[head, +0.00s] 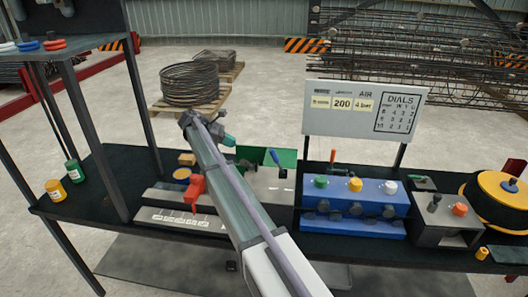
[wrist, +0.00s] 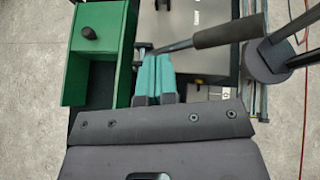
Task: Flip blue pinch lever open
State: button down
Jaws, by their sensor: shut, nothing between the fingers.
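A lever with a blue handle (head: 274,157) stands tilted at the middle of the bench, in front of a green panel. My gripper (head: 229,140) is to its left in the head view, with its teal fingertips showing past the arm. In the wrist view my gripper's fingers (wrist: 155,66) are shut together with nothing between them. A dark-handled lever (wrist: 230,32) lies slanted just beyond and right of the fingertips. Its thin rod runs close to the tips; I cannot tell whether they touch. I cannot tell whether this is the blue lever, as no blue shows there.
A green open box (wrist: 89,90) with a black knob is left of my fingers. A dark round post (wrist: 282,60) is at the right. A blue valve block (head: 352,208) and a sign board (head: 365,108) stand right of my arm. A red piece (head: 192,189) is left.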

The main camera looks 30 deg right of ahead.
jog(key=shift+f, duration=0.1)
jog(key=b, duration=0.6)
send_near(277, 162)
jog(key=shift+w+a+f, duration=0.65)
jog(key=shift+w+f, duration=0.15)
jog(key=shift+f, duration=0.1)
jog(key=d, duration=0.1)
jog(key=s+d+p, duration=0.1)
jog(key=d, duration=0.1)
jog(key=d+r, duration=0.1)
jog(key=shift+s+d, duration=0.2)
jog(key=shift+s, duration=0.15)
jog(key=shift+p, duration=0.3)
